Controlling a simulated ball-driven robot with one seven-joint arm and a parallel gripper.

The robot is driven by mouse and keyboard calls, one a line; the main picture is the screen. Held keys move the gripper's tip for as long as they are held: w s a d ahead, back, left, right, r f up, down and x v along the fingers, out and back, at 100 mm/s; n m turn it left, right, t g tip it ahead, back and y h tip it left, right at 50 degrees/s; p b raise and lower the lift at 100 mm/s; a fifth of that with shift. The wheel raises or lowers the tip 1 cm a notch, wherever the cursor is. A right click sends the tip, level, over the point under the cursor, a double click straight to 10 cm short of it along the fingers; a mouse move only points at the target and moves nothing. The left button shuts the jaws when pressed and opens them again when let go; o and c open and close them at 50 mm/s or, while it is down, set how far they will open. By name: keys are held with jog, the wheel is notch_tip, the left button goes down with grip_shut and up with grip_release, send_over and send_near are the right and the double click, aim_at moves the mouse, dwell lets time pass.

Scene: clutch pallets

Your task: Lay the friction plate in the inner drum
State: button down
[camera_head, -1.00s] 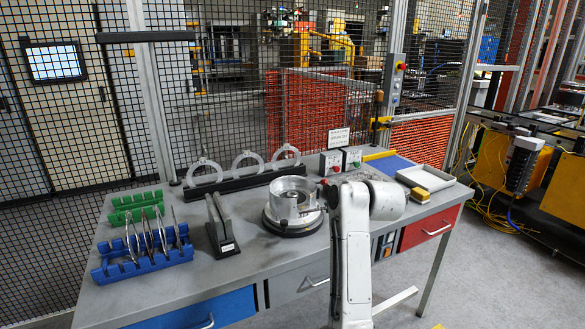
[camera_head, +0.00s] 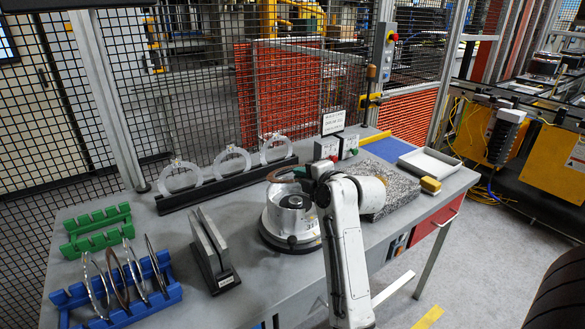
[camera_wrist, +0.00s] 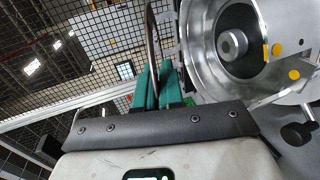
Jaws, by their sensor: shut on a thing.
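My gripper (camera_wrist: 153,88) is shut on the friction plate (camera_wrist: 152,40), a thin dark ring seen almost edge-on between the teal fingers in the wrist view. In the head view the plate (camera_head: 283,174) is a brown ring just above and behind the drum, partly hidden by my wrist. The silver inner drum (camera_head: 275,216) stands on a round base on the table, its central hub showing. In the wrist view the drum (camera_wrist: 205,48) is open, at the upper right, beside the plate. The plate is apart from the drum floor; whether it touches the rim I cannot tell.
A blue rack (camera_head: 122,311) holds several ring plates at the left, with a green rack (camera_head: 98,240) behind it. A grey upright stand (camera_head: 214,256) is left of the drum. Clear rings stand on a black rail (camera_head: 232,180) behind. A grey tray (camera_head: 430,164) is at the right.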

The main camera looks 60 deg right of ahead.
aim_at(302, 200)
jog(key=shift+w+f+b, duration=0.15)
jog(key=shift+f+b, duration=0.7)
jog(key=shift+f, duration=0.05)
jog(key=shift+f+b, duration=2.2)
jog(key=shift+f, duration=0.85)
